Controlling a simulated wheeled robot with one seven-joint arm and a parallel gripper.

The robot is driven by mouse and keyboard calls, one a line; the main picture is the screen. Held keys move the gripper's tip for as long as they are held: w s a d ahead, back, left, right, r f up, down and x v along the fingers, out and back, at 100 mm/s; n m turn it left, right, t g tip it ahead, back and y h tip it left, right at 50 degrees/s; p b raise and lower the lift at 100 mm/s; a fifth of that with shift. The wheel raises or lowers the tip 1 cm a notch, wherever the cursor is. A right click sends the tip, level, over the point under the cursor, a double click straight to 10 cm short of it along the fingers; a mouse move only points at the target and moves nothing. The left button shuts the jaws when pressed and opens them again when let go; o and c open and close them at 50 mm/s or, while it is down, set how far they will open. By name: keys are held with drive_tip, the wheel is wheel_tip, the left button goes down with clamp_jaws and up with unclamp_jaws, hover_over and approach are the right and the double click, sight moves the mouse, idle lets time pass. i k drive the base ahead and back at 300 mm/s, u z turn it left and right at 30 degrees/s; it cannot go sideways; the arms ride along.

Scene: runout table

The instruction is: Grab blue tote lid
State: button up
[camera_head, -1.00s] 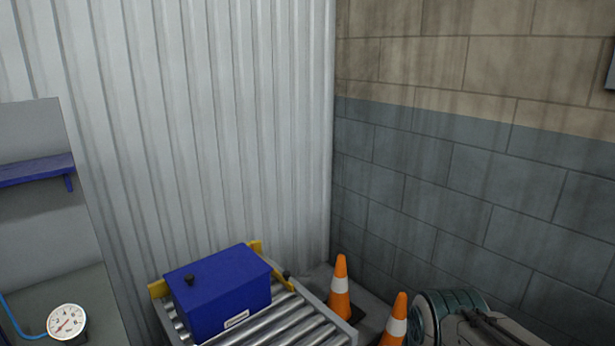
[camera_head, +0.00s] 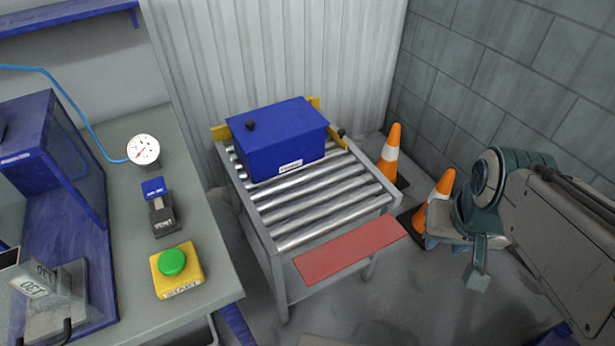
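The blue tote (camera_head: 282,157) sits at the far end of a roller table, against yellow end stops. Its flat blue lid (camera_head: 290,117) is on top and looks closed, with a small black knob (camera_head: 251,125) near its left corner. My arm comes in from the right side. My gripper (camera_head: 478,272) hangs at the right, beyond the table's right edge and well apart from the tote. Its fingers are too small and edge-on to tell whether they are open or shut.
The roller table (camera_head: 273,258) has bare rollers in front of the tote and a red plate (camera_head: 350,250) at its near end. Two orange cones (camera_head: 392,150) stand to its right. A grey workbench (camera_head: 205,247) at left holds a green button box (camera_head: 178,268) and a gauge (camera_head: 143,149).

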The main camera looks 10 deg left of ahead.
sight(256, 129)
drive_tip(key=u, duration=0.6)
drive_tip(key=i, duration=0.7)
drive_tip(key=z, duration=0.1)
